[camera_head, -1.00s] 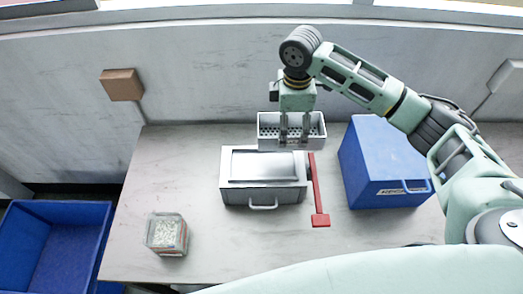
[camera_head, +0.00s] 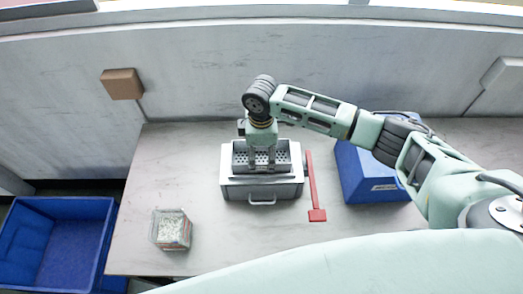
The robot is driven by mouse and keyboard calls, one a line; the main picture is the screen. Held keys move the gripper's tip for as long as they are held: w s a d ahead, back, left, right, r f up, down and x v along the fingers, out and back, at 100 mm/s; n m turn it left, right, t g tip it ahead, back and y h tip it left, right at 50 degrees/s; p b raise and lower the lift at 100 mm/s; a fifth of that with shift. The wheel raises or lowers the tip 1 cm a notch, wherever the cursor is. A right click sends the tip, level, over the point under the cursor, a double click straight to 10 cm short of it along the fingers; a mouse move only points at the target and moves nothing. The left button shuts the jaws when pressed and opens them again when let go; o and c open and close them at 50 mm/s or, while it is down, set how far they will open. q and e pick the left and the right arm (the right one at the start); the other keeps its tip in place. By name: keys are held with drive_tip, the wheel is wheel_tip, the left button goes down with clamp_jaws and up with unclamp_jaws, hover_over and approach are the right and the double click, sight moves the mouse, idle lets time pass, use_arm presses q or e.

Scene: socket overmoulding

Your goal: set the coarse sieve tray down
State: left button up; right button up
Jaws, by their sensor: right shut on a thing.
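The coarse sieve tray (camera_head: 289,158) is a grey open tray with a perforated floor. It is over the top of the silver box (camera_head: 231,192), which has a handle on its front. I cannot tell whether the tray touches the box. My right gripper (camera_head: 261,168) points down and is shut on the tray, with its fingers at the middle of the tray. My left gripper is not in view.
A red lever (camera_head: 312,185) lies along the box's right side. A blue case (camera_head: 360,183) stands at the right, partly behind my right arm. A clear container of white granules (camera_head: 172,230) stands at the front left. A blue bin (camera_head: 60,203) is left of the table.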

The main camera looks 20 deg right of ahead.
sight(261, 161)
drive_tip(key=shift+f, duration=0.1)
drive_tip(key=o, duration=1.3)
drive_tip(key=shift+c, duration=0.2)
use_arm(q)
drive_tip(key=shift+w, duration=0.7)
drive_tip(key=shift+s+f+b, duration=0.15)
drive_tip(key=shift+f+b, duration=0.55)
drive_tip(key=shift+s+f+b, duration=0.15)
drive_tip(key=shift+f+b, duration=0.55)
use_arm(e)
wheel_tip(261, 161, up, 12)
